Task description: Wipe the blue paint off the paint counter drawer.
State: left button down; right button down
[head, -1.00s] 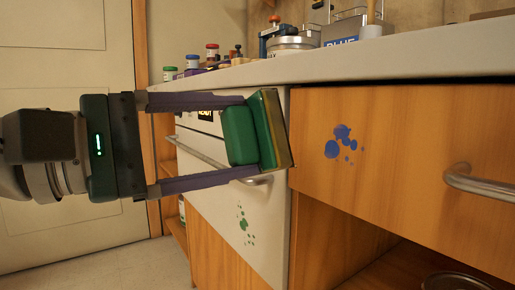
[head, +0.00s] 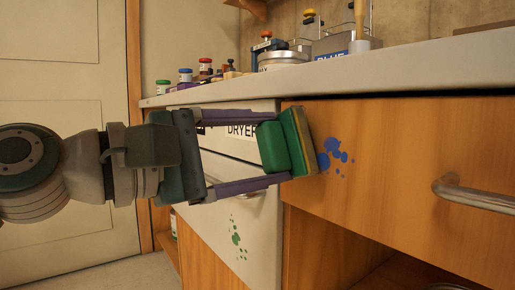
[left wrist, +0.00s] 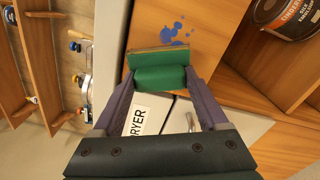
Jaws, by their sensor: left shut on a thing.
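The blue paint (head: 333,155) is a cluster of splotches on the wooden drawer front (head: 400,150), left of its metal handle (head: 475,194). It also shows in the left wrist view (left wrist: 171,32). My left gripper (head: 282,152) is shut on a green sponge block (head: 273,147) with a flat pad (head: 301,143) on its front. The pad's face is toward the drawer, close to the left edge of the paint. I cannot tell if it touches the wood. My right gripper is not in view.
A white counter top (head: 400,72) overhangs the drawer and holds several jars and cans. The white dryer front (head: 240,215) on the left bears green paint specks. An open shelf with a dark can (left wrist: 288,15) lies below the drawer.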

pick_arm(q)
jog(key=shift+x, duration=0.95)
dwell(0.5)
